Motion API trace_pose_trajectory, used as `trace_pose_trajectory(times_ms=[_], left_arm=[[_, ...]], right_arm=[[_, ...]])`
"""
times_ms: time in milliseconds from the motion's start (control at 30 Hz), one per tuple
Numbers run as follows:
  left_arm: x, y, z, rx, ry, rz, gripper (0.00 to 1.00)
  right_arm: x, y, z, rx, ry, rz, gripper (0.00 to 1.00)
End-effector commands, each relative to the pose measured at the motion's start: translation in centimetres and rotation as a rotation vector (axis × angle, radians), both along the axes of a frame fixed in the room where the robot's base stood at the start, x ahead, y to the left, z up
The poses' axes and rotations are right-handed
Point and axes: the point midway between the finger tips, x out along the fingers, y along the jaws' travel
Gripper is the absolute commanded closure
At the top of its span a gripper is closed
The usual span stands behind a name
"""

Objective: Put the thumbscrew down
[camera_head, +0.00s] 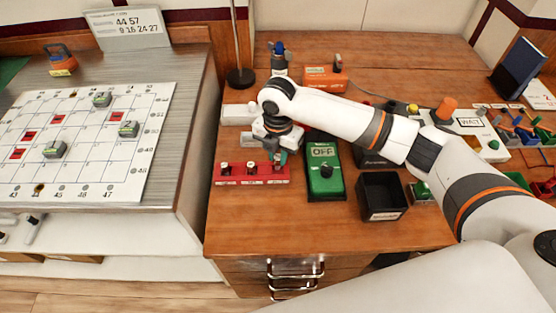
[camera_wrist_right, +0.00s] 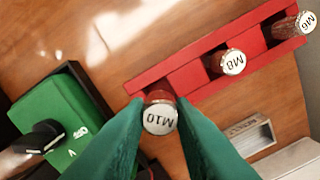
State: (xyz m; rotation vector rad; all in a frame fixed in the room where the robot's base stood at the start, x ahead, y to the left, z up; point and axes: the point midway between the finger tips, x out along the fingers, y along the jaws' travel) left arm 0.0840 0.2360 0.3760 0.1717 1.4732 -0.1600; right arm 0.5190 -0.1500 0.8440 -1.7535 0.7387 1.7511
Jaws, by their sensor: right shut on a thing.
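The thumbscrew (camera_wrist_right: 160,118), with a round silver head marked M10, is between the green fingertips of my right gripper (camera_wrist_right: 158,122). In the head view my right gripper (camera_head: 279,157) points down at the right end of the red rack (camera_head: 250,181). The rack also shows in the wrist view (camera_wrist_right: 190,80). The M10 thumbscrew is at the rack's end place; I cannot tell whether it is fully seated. Thumbscrews marked M8 (camera_wrist_right: 232,62) and M6 (camera_wrist_right: 300,24) stand in the rack's other places. My left gripper is not in view.
A green box marked OFF (camera_head: 325,180), with a black knob, stands right of the rack. A black open bin (camera_head: 382,212) is farther right. Bare wooden desk (camera_head: 260,225) lies in front of the rack. A grey-topped counter (camera_head: 182,130) stands to the left.

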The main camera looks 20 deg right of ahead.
Motion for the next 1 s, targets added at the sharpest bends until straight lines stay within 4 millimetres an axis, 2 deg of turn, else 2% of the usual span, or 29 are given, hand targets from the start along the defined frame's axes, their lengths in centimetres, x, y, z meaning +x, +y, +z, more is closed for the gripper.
trace_pose_trajectory(times_ms=[100,200,567,600,733,1000], left_arm=[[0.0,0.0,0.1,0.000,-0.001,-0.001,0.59],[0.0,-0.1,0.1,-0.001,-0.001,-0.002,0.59],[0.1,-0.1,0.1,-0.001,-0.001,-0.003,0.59],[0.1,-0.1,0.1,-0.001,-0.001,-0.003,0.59],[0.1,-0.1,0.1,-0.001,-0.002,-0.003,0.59],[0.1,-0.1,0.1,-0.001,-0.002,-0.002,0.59]], right_arm=[[0.0,0.0,-1.9,0.000,0.001,-0.001,1.00],[0.0,0.0,-2.7,0.000,0.000,0.001,1.00],[0.0,0.0,-3.0,0.001,-0.001,0.000,1.00],[0.0,0.0,-3.1,0.000,-0.001,0.000,0.76],[0.0,0.0,-3.1,0.000,-0.001,0.000,0.56],[0.0,0.0,-3.0,0.000,-0.001,0.000,0.56]])
